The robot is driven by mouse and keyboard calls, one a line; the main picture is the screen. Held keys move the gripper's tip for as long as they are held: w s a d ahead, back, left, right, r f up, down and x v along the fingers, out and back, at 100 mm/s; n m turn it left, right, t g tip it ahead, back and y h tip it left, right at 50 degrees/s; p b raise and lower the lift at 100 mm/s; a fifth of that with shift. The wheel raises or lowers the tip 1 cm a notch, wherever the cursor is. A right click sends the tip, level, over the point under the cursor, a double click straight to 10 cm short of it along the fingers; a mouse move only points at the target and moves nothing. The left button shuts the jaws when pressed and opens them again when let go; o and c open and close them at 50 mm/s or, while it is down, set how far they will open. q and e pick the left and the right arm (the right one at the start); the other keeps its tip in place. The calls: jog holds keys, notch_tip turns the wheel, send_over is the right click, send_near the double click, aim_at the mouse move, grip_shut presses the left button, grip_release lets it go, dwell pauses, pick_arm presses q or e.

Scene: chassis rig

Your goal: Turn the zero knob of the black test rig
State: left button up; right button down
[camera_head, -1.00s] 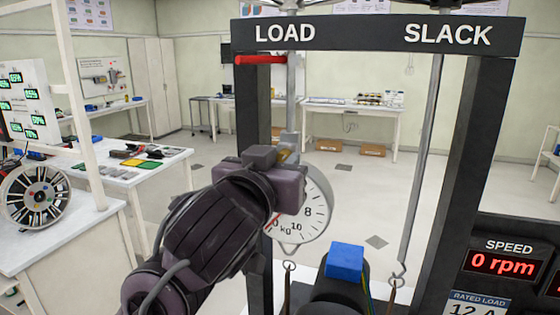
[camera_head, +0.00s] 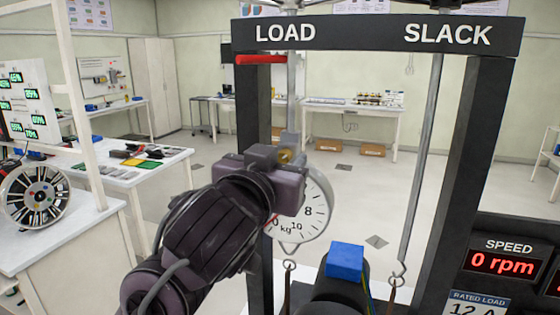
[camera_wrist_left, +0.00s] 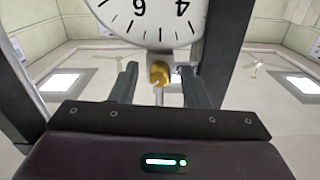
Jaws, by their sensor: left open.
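The black test rig (camera_head: 378,34) stands in front of me, with LOAD and SLACK on its top beam. A round white dial scale (camera_head: 318,207) hangs under the LOAD side, partly hidden behind my left gripper. In the left wrist view the knob (camera_wrist_left: 160,73) sits at the dial's edge, between the two open fingers of my left gripper (camera_wrist_left: 158,85), with a gap on each side. Whether the fingers reach to the knob's depth is hard to tell. My right gripper is not in view.
A red bar (camera_head: 260,59) sticks out from the rig's left post. A blue block (camera_head: 345,261) sits on a dark cylinder below the dial. A slack rod (camera_head: 422,170) hangs at right, beside a speed display (camera_head: 502,264). A workbench (camera_head: 130,170) stands at left.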

pick_arm(q)
jog(key=shift+s, duration=0.3)
jog(key=b+v, duration=0.2)
jog(key=v, duration=0.5)
jog(key=shift+a, duration=0.1)
